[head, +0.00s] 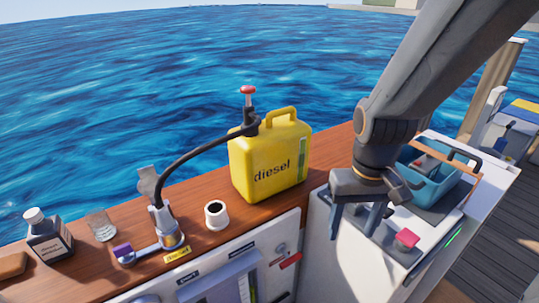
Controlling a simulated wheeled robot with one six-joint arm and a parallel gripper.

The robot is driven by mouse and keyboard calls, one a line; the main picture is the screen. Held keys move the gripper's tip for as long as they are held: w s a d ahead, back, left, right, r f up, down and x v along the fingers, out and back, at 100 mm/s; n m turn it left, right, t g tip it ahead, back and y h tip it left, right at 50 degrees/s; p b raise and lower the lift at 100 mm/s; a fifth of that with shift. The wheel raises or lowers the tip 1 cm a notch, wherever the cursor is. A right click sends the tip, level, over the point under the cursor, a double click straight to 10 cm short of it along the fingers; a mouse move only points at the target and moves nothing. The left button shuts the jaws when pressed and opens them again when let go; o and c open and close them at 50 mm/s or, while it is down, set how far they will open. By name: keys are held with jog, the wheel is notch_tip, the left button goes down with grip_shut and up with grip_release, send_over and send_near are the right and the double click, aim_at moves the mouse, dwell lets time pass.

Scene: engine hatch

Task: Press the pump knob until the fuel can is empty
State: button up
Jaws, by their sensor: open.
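The yellow fuel can (270,160), labelled "diesel", stands upright on the wooden ledge. A red pump knob (247,90) sits raised on a thin rod above the pump at the can's top left. A black hose (187,152) runs from the pump down to a metal filler neck (166,226), whose flap stands open. A strip on the can's right side shows green, but its level is too small to read. My gripper (355,230) is open and empty, pointing down to the right of the can and apart from it, above the white cabinet.
On the wooden ledge (120,228) are a dark bottle (50,240), a glass (102,226) and a white cup (215,215). A blue basket (436,182) and a red button (406,239) are on the right cabinet. Open water lies behind the ledge.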

grip_shut()
dwell(1.4)
